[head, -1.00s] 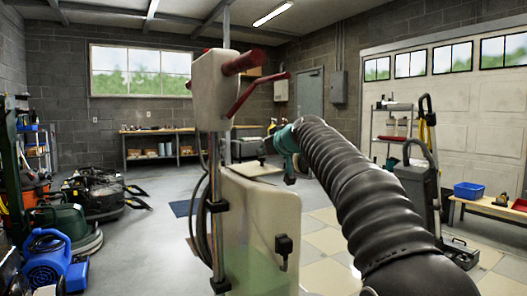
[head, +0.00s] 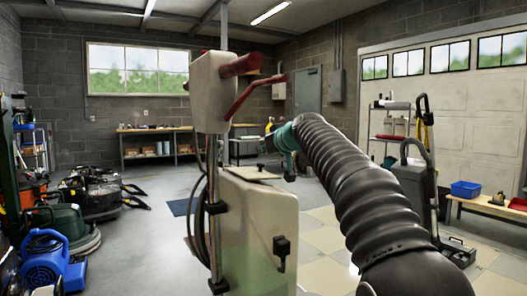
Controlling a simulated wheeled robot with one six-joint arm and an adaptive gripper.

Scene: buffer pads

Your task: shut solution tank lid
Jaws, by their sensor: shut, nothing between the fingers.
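The solution tank (head: 262,215) is a pale, translucent body with greenish liquid low inside, on the upright machine in the middle of the head view. My gripper (head: 290,172), small and dark below the teal wrist, is just right of the lid. It is shut and holds nothing. My black ribbed arm hides part of the space behind it.
The machine's head (head: 214,90) with red handles (head: 250,97) rises above the tank on a metal post. A blue blower (head: 48,262) and floor machines stand at left. A bench (head: 487,206) with a blue bin stands at right.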

